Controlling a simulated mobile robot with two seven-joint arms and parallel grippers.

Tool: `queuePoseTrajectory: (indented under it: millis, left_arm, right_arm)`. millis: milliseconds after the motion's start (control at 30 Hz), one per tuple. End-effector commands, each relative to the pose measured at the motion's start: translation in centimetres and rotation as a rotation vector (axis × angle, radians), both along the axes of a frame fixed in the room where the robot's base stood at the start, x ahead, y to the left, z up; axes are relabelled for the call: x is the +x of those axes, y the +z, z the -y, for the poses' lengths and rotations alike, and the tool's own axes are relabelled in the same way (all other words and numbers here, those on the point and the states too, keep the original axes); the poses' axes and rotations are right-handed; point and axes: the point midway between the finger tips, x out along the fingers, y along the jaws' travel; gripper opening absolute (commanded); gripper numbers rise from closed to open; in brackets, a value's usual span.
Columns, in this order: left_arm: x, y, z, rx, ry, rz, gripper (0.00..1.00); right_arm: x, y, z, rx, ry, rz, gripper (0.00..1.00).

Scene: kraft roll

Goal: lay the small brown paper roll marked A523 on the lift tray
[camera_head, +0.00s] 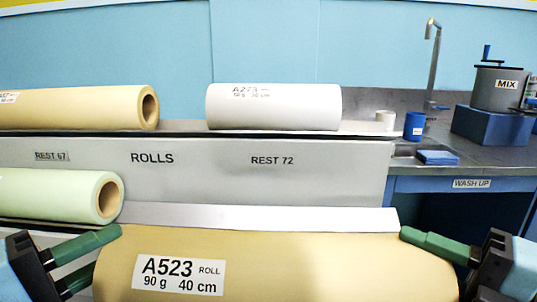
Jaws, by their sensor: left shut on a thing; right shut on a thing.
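The brown paper roll marked A523 (300,268) lies level across the bottom of the head view, close to me, its white label facing me. My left gripper (104,248) is shut on its left end. My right gripper (425,243) is shut on its right end. The roll's lower part is cut off by the picture edge, so what is under it is hidden. A flat light grey strip (260,218) shows just behind the roll; I cannot tell whether it is part of the lift tray.
A pale green roll (50,196) lies at left, close to my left gripper. A tan roll (75,108) and a white roll marked A273 (275,110) lie on the back shelf, above REST 67 and REST 72. A blue wash-up counter (460,205) stands at right.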

Motion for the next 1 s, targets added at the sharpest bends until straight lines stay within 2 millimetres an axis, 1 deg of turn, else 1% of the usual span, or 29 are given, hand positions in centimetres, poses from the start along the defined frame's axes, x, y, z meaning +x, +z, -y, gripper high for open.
queuePoseTrajectory:
  millis: [33, 100, 367, 1000]
  left_arm:
    - [-0.2, 0.1, 0.4, -0.005, -0.013, -0.002, 0.0]
    - [-0.2, 0.1, 0.4, -0.005, -0.013, -0.002, 0.0]
    - [-0.3, -0.5, 0.4, -0.006, -0.014, -0.003, 0.0]
    - [-1.4, -4.9, 0.4, -0.008, -0.013, -0.004, 0.0]
  right_arm:
    - [-0.1, 0.5, -0.1, 0.007, 0.003, 0.016, 0.0]
    - [-0.2, 0.5, -0.1, 0.007, 0.003, 0.016, 0.0]
    - [-0.3, -0.1, -0.1, 0.006, 0.004, 0.013, 0.0]
    - [-1.3, -4.6, -0.1, 0.005, 0.004, 0.011, 0.0]
